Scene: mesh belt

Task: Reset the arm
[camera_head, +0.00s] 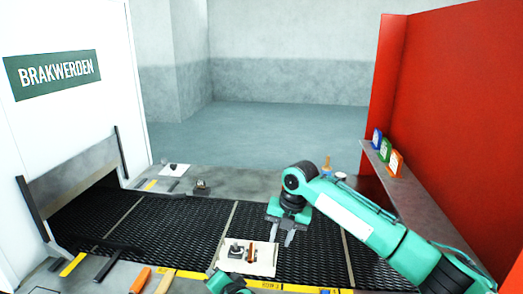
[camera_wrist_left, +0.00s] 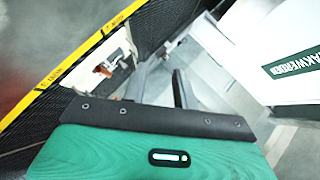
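My right arm reaches in from the right, and its gripper (camera_head: 281,239) points down over the mesh belt with its two dark fingers apart. It looks empty, just behind and right of a cream tray (camera_head: 232,268). The tray lies on the belt and holds a grey item (camera_head: 237,250) and a brown item (camera_head: 251,253). Part of my left arm shows at the bottom edge of the head view; its fingers are not clear there. In the left wrist view my left gripper (camera_wrist_left: 160,78) has its fingers apart with nothing between them. The tray (camera_wrist_left: 122,42) also shows there.
The black mesh belt (camera_head: 185,230) runs across, with a grey barrier (camera_head: 75,180) at its left. A shelf (camera_head: 410,200) by the red panel (camera_head: 465,120) holds blue, green and orange boxes. An orange-handled tool (camera_head: 140,281) lies on the near edge. Small items stand along the far edge.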

